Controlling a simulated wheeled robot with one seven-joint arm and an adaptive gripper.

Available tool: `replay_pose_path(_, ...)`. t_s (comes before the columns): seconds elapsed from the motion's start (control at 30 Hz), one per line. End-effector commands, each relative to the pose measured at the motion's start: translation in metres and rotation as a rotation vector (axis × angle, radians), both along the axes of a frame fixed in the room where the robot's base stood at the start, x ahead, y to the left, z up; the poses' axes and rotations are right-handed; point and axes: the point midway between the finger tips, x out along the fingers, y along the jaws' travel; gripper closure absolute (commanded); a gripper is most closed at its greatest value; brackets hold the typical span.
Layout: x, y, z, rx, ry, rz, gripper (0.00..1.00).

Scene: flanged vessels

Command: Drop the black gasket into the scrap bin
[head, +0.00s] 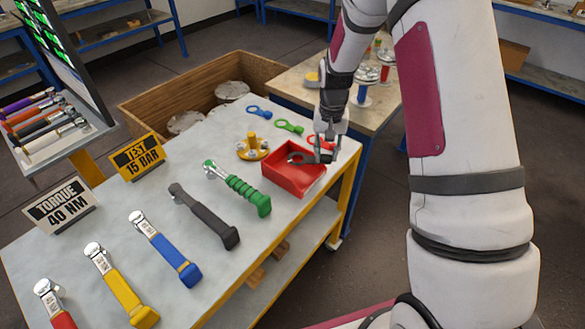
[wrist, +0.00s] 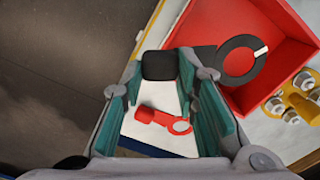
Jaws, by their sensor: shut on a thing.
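My gripper (head: 326,148) is at the back right edge of the red scrap bin (head: 279,178). In the wrist view (wrist: 160,75) its fingers are closed around the black grip block of the black gasket (wrist: 224,60). The gasket's strip passes behind the right finger, and its ring, with a small white mark, extends over the open bin (wrist: 298,32). In the head view the ring shows as a dark loop over the bin's inside. I cannot tell how high it is above the floor of the bin.
A red gasket (wrist: 181,126) lies on the white table below my gripper. Green (head: 290,127) and blue (head: 258,112) gaskets lie farther back. A brass flange piece (head: 252,148) stands left of the bin. Several torque wrenches, such as the green one (head: 245,192), lie in front.

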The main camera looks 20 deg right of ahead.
Motion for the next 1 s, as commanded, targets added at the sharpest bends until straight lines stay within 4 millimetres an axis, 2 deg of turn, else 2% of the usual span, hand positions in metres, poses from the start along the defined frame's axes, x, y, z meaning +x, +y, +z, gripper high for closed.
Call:
replay_pose_path(0.27,0.0,0.0,-0.001,0.0,0.0,0.0,0.92)
replay_pose_path(0.3,0.0,0.0,-0.001,0.0,-0.001,0.0,0.65)
replay_pose_path(0.37,0.0,0.0,-0.001,0.0,-0.001,0.0,0.52)
replay_pose_path(0.4,0.0,0.0,-0.001,0.0,-0.001,0.0,0.49)
replay_pose_path(0.77,0.001,0.0,0.003,0.0,-0.002,0.0,0.49)
replay_pose_path(0.87,0.001,0.0,0.014,0.0,-0.003,0.0,0.49)
replay_pose_path(1.0,0.002,0.0,0.04,-0.001,-0.006,0.0,0.49)
